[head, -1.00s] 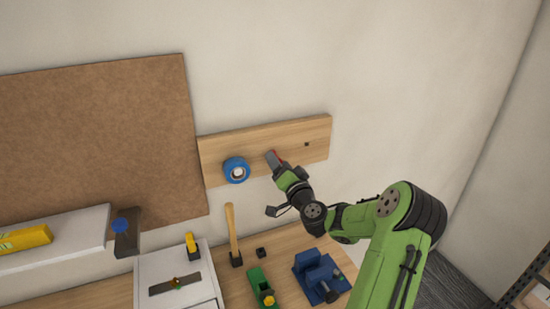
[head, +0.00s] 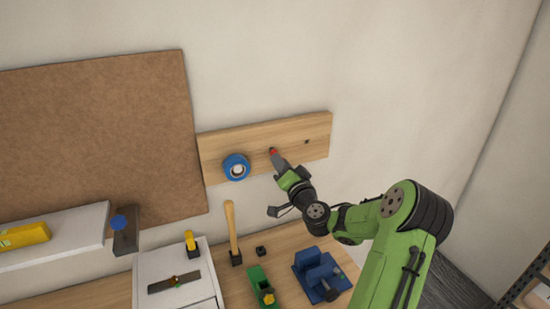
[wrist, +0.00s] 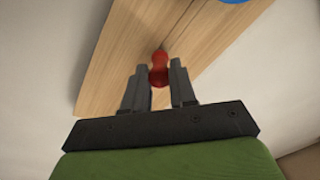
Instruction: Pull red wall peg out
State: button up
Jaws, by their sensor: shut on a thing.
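The red wall peg (wrist: 159,68) stands between my gripper's two grey fingers in the wrist view, with its narrow end toward the wooden board (wrist: 120,60). In the head view only a small red bit of the peg (head: 272,150) shows beyond the fingertips. My gripper (head: 276,157) is shut on the peg, close in front of the board; in the wrist view the fingers (wrist: 160,82) flank it left and right. I cannot tell how deep the peg sits in the board. In the head view the board (head: 225,147) is fixed to the wall.
A blue tape roll (head: 236,167) hangs on the board just left of my gripper. A dark hole (head: 307,142) is to the right. The wall to the right is bare.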

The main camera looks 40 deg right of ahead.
jog(key=shift+b+v, duration=1.55)
jog(key=shift+v, duration=0.45)
jog(key=b+v, duration=0.7)
jog(key=v, duration=0.3)
